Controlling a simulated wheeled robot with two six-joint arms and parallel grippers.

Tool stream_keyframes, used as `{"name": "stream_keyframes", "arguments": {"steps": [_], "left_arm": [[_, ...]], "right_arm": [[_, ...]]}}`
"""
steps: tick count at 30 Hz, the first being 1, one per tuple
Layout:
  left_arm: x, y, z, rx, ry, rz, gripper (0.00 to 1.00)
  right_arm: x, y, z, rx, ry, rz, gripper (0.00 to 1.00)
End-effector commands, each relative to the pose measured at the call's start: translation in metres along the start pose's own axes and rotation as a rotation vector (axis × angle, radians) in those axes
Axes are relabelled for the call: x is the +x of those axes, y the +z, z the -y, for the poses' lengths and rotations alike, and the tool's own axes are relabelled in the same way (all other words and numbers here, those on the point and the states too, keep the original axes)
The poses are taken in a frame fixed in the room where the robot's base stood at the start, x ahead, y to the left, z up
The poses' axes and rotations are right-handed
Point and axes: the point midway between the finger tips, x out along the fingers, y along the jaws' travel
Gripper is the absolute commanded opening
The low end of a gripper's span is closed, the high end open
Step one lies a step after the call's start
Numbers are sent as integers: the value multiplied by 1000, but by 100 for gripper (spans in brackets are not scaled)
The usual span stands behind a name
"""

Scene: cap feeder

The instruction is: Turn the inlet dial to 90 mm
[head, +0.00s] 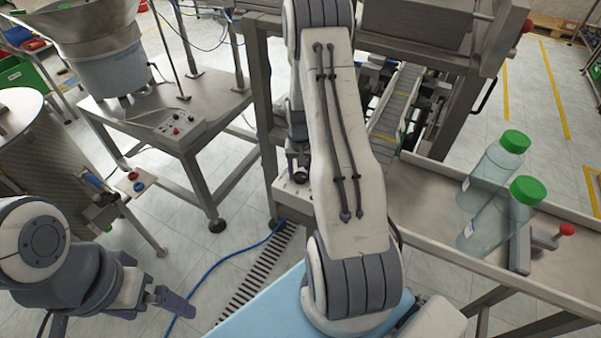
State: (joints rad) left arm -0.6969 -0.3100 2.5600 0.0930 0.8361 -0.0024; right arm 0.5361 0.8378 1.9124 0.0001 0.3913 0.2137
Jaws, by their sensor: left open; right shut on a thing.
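My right arm rises through the middle of the head view and folds back down behind itself. Its dark gripper (298,158) shows only in part, left of the white arm link, at the front of the machine frame beside the conveyor. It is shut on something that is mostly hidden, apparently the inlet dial. I cannot read a dial or scale from here. My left gripper (158,301) is at the lower left, open and empty, over the floor and far from the machine.
A conveyor (396,101) runs behind my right arm. A control-box table (165,100) stands left. A blue cable (212,280) lies on the floor.

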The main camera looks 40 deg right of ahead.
Motion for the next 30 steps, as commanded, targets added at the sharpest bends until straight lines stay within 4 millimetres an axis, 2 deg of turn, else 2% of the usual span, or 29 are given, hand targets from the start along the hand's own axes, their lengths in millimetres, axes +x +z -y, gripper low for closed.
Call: {"name": "stream_keyframes", "arguments": {"steps": [8, 30], "left_arm": [[7, 0, 0, -1, 0, 0, 100], [29, 2, 2, -5, 0, 0, 100]], "right_arm": [[1, -1, 0, 140, 0, -2, 0], [0, -1, 0, 828, -1, -2, 0]]}}
